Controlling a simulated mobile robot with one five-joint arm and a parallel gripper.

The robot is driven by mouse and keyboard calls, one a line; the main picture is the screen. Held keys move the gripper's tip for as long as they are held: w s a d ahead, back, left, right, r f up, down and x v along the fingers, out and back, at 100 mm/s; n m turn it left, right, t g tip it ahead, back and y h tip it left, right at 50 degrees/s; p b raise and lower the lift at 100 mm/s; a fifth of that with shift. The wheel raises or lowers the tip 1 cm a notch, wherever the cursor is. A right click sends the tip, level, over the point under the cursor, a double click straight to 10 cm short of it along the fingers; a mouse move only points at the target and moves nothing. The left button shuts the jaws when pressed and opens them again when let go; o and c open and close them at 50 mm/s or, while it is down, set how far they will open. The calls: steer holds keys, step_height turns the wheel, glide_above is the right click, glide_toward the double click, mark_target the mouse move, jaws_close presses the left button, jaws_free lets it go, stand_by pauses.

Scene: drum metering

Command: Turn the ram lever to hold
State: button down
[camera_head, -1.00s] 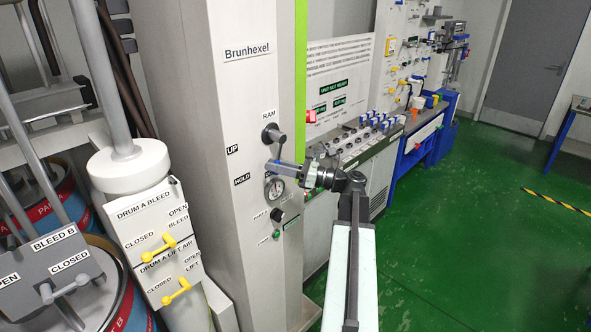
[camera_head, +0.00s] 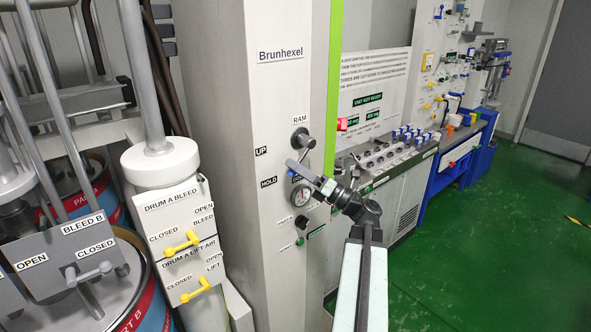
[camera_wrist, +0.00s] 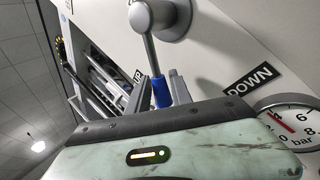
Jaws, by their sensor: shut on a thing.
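The ram lever (camera_head: 302,139) is on the grey column under the RAM label, its grey hub at the top and its arm running down and slightly left. In the wrist view the lever (camera_wrist: 151,48) ends in a blue tip (camera_wrist: 161,93). My gripper (camera_head: 293,168) is shut on this blue end; in the wrist view its fingers (camera_wrist: 161,90) stand either side of it. The HOLD label (camera_head: 268,183) is left of and below the tip, and the UP label (camera_head: 261,151) is higher. The wrist view shows the DOWN label (camera_wrist: 250,78) right of the lever.
A pressure gauge (camera_head: 300,193) sits just below the gripper, with small knobs under it. Drum A valves with yellow handles (camera_head: 181,243) stand left of the column. A control desk (camera_head: 385,160) is behind my arm. Green floor (camera_head: 470,265) is open at right.

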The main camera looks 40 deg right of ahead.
steer(key=shift+a+f, duration=0.2)
steer(key=shift+a, duration=0.1)
steer(key=c, duration=1.1)
jaws_free()
steer(key=shift+w+a, duration=0.1)
steer(key=shift+c, duration=0.2)
steer(key=shift+d, duration=0.2)
steer(key=b+v, duration=0.3)
steer(key=v, duration=0.5)
steer(key=shift+r, duration=0.15)
